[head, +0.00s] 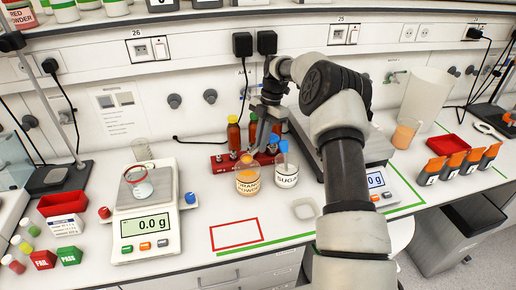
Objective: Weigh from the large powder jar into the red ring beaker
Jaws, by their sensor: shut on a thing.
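The orange powder jar (248,181), a clear jar with a printed label, stands on the bench at centre. The sugar jar (286,176) stands close to its right, with a blue-handled scoop (283,147) in it. My gripper (258,148) points down just above and behind the orange powder jar. It is shut on a thin thing, seemingly a scoop handle, mostly hidden by the fingers. The red ring beaker (140,188), clear glass with a red band, stands upright on the left scale (130,212), which reads 0.0 g.
A red rack (222,163) with brown bottles is behind the jars. A red-outlined area (235,234) on the bench front is empty. A second scale (376,181) is partly behind my arm.

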